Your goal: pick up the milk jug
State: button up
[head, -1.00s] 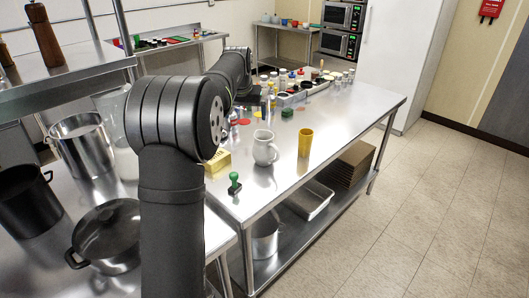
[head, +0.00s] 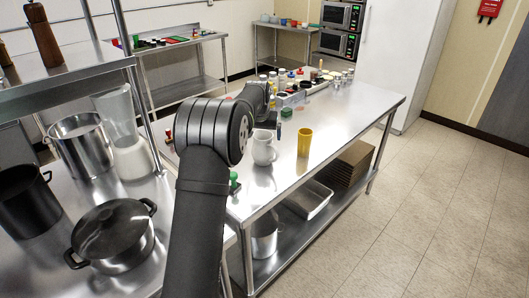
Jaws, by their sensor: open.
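The milk jug (head: 263,153), pale and rounded with a side handle, stands upright on the steel table, its left side close to my arm in the picture. My gripper (head: 273,124) is at the end of my arm, just above or behind the jug's top. It is small and partly hidden by my arm; a dark finger shows at its right. The jaws are open and hold nothing that I can see. I cannot tell the exact gap between gripper and jug.
A yellow cup (head: 304,143) stands right of the jug. A green stamp (head: 233,181) is partly behind my arm. Jars and small items crowd the table's far end. A black pot (head: 112,240) and a blender (head: 128,135) stand at left. The table's right side is clear.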

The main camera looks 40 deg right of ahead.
aim_at(263, 138)
jog(key=shift+d+x, duration=0.2)
jog(key=shift+x, duration=2.4)
jog(key=shift+w+r, duration=0.2)
jog(key=c, duration=2)
jog(key=shift+r, duration=0.15)
